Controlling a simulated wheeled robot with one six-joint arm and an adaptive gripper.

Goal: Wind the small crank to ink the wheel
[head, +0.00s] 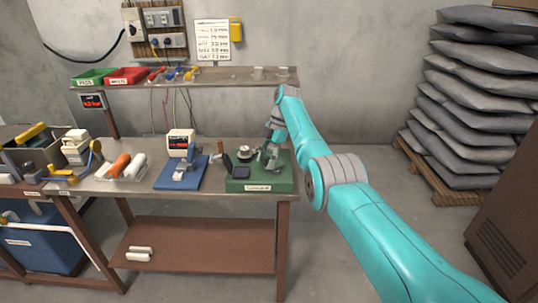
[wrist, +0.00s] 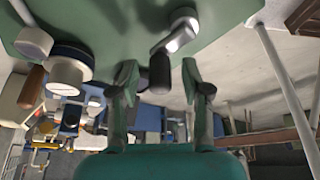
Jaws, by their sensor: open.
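The device sits on a green base (head: 284,178) at the right end of the bench. In the wrist view the green base (wrist: 110,20) fills the top. The small crank has a metal arm (wrist: 180,36) and a black knob (wrist: 160,72). My gripper (wrist: 160,82) is open, with one finger on each side of the knob; I cannot tell whether either touches it. In the head view my gripper (head: 271,153) is over the right part of the base and hides much of the crank. A pale round wheel (head: 245,152) stands left of it; a white and blue round part (wrist: 70,68) shows in the wrist view.
A blue stand (head: 181,172) with a white-topped device is left of the green base. A tray (head: 118,170) with white and orange rolls lies further left. A shelf (head: 215,77) runs behind the bench. Stacked grey sacks (head: 475,110) stand at the right.

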